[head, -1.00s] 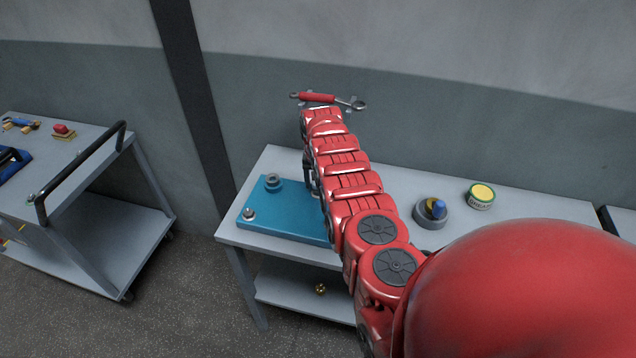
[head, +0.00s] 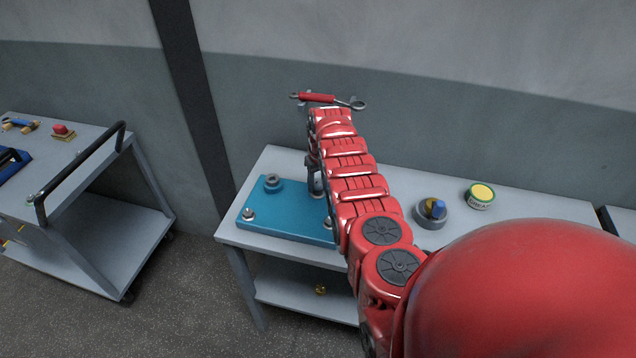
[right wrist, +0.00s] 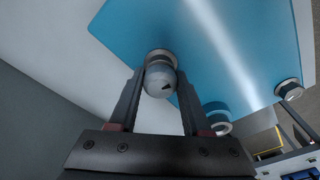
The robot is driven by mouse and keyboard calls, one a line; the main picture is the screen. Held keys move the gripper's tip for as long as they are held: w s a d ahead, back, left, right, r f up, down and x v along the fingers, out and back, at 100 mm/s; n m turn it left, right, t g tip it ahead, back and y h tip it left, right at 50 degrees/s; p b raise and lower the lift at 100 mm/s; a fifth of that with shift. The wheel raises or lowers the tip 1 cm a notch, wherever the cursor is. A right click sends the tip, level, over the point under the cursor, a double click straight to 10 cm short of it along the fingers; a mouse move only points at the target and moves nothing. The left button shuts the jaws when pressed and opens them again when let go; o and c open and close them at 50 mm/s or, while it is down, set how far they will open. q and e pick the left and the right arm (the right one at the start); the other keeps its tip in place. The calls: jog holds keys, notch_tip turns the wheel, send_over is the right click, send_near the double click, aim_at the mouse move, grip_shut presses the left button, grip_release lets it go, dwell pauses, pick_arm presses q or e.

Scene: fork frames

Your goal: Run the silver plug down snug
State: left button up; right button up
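The blue plate (head: 290,222) lies on the grey trolley, with silver bolts at its corners. My right gripper (head: 316,190) points down at the plate's back right corner, partly covered by my red arm in the head view. In the right wrist view, a silver round-headed plug (right wrist: 160,80) sits between the fingertips of my right gripper (right wrist: 161,88), over a pale ring (right wrist: 160,56) on the plate. The fingers appear to touch it on both sides. How deep the plug sits is hidden by its head. My left gripper is not in view.
A raised fitting (head: 272,182) and bolts (head: 248,214) stand on the plate. A grey dish with a blue knob (head: 432,212) and a green-yellow tin (head: 480,196) sit on the right. Another trolley (head: 90,160) stands left.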

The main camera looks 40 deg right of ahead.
aim_at(319, 185)
jog(key=shift+c, duration=0.5)
jog(key=m, duration=0.3)
jog(key=shift+a, duration=0.15)
jog(key=o, duration=1)
jog(key=shift+o, duration=0.2)
jog(key=shift+r, duration=0.3)
notch_tip(319, 185, up, 11)
jog(key=s, duration=0.1)
jog(key=shift+s+a+r, duration=0.15)
jog(key=shift+a, duration=0.05)
